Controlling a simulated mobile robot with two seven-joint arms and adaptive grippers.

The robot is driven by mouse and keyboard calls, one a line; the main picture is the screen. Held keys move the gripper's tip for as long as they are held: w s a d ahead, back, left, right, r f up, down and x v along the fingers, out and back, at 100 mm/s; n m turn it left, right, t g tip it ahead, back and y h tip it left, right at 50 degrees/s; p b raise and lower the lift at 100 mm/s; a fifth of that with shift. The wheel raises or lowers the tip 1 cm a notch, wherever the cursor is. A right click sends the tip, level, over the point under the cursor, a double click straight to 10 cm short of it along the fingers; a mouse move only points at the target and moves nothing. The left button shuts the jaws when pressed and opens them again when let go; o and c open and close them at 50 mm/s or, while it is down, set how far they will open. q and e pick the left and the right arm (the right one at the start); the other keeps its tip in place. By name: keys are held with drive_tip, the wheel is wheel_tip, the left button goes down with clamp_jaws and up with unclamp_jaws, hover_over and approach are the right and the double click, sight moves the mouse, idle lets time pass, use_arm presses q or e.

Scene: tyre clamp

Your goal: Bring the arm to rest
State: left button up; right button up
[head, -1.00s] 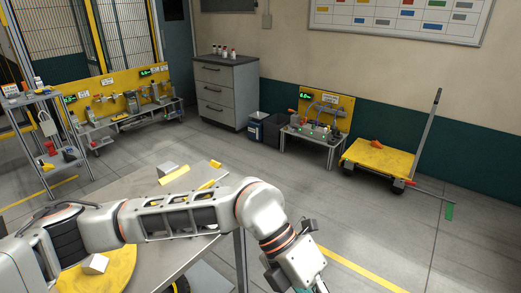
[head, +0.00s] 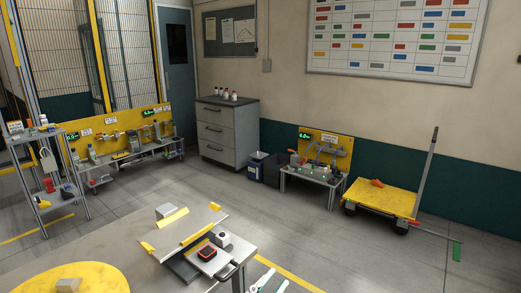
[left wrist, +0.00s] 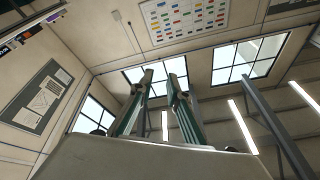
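My left gripper (head: 270,282) shows only at the bottom edge of the head view, just right of the near table's corner. Its two pale and green fingers stand apart, with nothing visible between them. In the left wrist view the gripper (left wrist: 159,80) points up toward the wall chart, windows and ceiling, its fingers apart and the gap empty. The rest of the left arm is out of the head view. My right gripper is in neither view.
The near table (head: 110,245) holds a yellow disc (head: 40,283), grey blocks, a yellow-edged panel (head: 185,230) and a red-and-black device (head: 207,253). A yellow cart (head: 380,200) stands at right, a drawer cabinet (head: 228,140) at the back. The middle floor is clear.

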use_arm(q)
drive_tip(key=s+a+f+n+y, duration=0.1)
drive_tip(key=a+f+n+y, duration=0.3)
drive_tip(key=f, duration=0.4)
drive_tip(key=s+a+f+n+y, duration=0.1)
drive_tip(key=a+f+n+y, duration=0.15)
drive_tip(key=a+f, duration=0.45)
drive_tip(key=s+a+f+n+g+y, duration=0.1)
drive_tip(key=s+a+f+g+y, duration=0.1)
drive_tip(key=s+a+f, duration=0.3)
drive_tip(key=s+a+f+n+g+y, duration=0.2)
drive_tip(key=s+a+f, duration=0.4)
drive_tip(key=f, duration=0.5)
drive_tip(key=shift+s+a+f+g+y, duration=0.3)
drive_tip(key=shift+s+g+y, duration=0.3)
drive_tip(key=shift+s, duration=0.2)
